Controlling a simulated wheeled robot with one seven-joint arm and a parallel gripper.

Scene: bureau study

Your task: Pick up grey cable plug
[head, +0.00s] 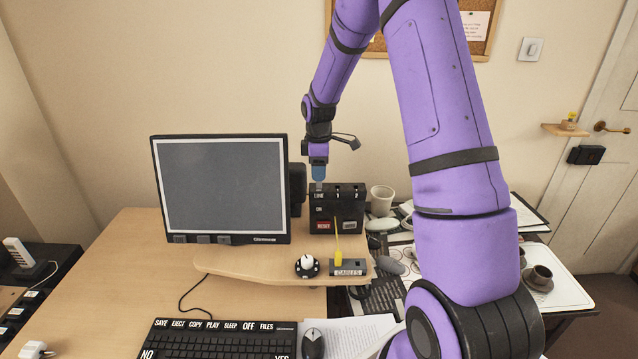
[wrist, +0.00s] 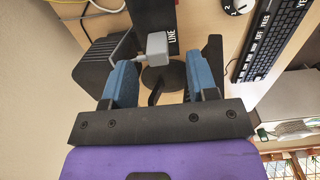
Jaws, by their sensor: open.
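The grey cable plug (wrist: 157,43) shows in the wrist view at the black box marked LINE, with a grey cable running off to its left. My gripper (wrist: 159,62) is open, its two blue fingers on either side just short of the plug or around it; I cannot tell whether they touch it. In the head view my gripper (head: 318,172) points down over the left part of the black box (head: 338,207), by the LINE label. A small grey patch below the fingers there may be the plug (head: 319,186).
A monitor (head: 222,188) stands close on the left. A white mug (head: 381,200) is right of the box. On the wooden shelf (head: 240,262) in front are a round black dial (head: 307,267) and a CABLES holder (head: 350,267) with a yellow plug. A keyboard (head: 215,340) lies nearer.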

